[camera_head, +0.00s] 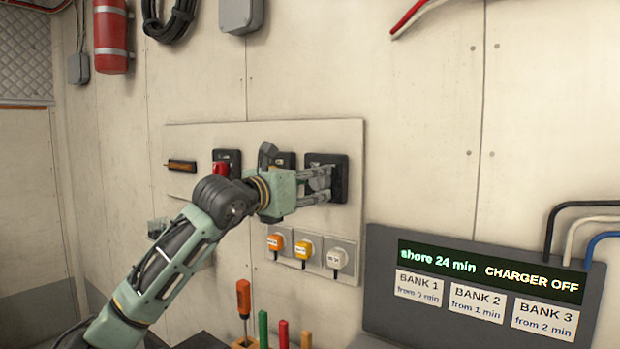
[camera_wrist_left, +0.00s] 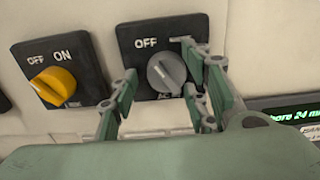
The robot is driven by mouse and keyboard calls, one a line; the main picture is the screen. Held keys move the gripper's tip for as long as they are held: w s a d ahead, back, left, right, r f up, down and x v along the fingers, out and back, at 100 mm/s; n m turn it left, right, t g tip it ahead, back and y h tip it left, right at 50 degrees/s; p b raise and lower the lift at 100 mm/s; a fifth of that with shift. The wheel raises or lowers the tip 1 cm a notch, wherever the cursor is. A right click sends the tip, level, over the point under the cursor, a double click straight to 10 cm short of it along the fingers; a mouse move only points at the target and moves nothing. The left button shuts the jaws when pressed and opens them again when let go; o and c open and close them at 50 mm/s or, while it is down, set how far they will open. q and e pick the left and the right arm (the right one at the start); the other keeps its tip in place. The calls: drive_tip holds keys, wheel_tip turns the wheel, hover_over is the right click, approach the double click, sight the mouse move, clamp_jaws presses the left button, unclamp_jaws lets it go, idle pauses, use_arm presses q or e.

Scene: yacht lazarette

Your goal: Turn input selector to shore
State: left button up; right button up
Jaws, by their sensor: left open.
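A grey rotary knob (camera_wrist_left: 166,73) sits on a black square plate (camera_head: 341,161), the rightmost switch on the wall board. I take it to be the input selector. In the left wrist view, "OFF" shows at the plate's upper left; the upper right lettering is covered by a finger and the lower lettering is partly hidden. The knob's raised bar slants from upper left to lower right. My left gripper (camera_head: 326,184) is open at the plate, its fingers on either side of the knob; contact cannot be told. My right gripper is out of view.
A yellow OFF/ON knob (camera_wrist_left: 54,86) is close left of the selector. A red knob (camera_head: 220,169) is further left. Orange, yellow and white plugs (camera_head: 303,249) are below. A display (camera_head: 490,271) at right reads "shore 24 min, CHARGER OFF". Tools (camera_head: 244,298) stand below.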

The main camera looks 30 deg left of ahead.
use_arm(q)
drive_tip(key=shift+w, duration=0.1)
drive_tip(key=shift+d, duration=0.1)
drive_tip(key=c, duration=1)
